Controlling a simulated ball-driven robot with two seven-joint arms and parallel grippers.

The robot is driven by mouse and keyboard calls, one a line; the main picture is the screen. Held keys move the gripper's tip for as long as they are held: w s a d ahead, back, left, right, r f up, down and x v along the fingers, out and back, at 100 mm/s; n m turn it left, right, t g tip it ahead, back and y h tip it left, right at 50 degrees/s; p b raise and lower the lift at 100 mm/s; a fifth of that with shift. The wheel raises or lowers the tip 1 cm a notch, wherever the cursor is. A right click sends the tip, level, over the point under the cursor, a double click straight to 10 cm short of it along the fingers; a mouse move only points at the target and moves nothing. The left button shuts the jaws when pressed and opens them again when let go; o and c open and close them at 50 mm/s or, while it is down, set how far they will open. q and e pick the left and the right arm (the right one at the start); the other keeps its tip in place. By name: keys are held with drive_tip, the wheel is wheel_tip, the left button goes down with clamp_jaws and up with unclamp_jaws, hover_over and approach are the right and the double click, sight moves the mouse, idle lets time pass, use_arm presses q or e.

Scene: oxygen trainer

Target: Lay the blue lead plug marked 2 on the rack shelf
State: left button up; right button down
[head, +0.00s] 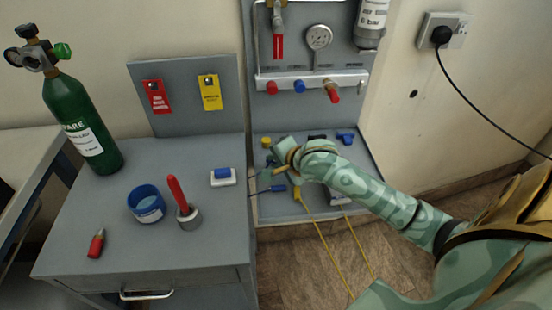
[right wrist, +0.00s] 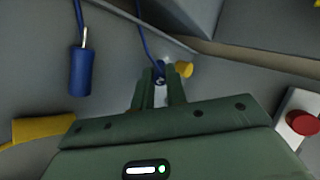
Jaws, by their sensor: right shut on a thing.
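My right gripper (head: 272,168) is low over the left part of the grey rack shelf (head: 283,212). In the right wrist view its fingers (right wrist: 158,92) are shut on a small blue plug (right wrist: 160,70) with a pale, marked face. The mark is too small to read surely. A blue lead runs up from this plug. I cannot tell whether the held plug touches the shelf. A second blue plug (head: 279,188) lies on the shelf, apart from the gripper; it also shows in the right wrist view (right wrist: 80,72). My left gripper is not in view.
A yellow plug (head: 297,193) with its lead lies near the shelf's front, and a yellow piece (head: 266,142) is at the back left. A blue piece (head: 346,138) is at the back right. The grey cabinet (head: 110,250) stands left, with a green cylinder (head: 82,125).

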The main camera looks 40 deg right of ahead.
drive_tip(key=c, duration=1.3)
unclamp_jaws()
drive_tip(key=shift+f, duration=0.1)
drive_tip(key=shift+c, duration=0.2)
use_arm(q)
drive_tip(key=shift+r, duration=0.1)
use_arm(e)
drive_tip(key=shift+s, duration=0.1)
drive_tip(key=shift+s+a+r+p, duration=0.1)
drive_tip(key=shift+s+r+p, duration=0.2)
drive_tip(key=shift+p, duration=0.1)
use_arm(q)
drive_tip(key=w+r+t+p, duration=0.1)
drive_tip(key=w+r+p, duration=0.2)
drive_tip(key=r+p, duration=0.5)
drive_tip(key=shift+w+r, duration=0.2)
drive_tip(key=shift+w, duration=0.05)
use_arm(e)
drive_tip(key=v, duration=1.5)
drive_tip(key=shift+r, duration=0.25)
drive_tip(key=shift+s, duration=0.1)
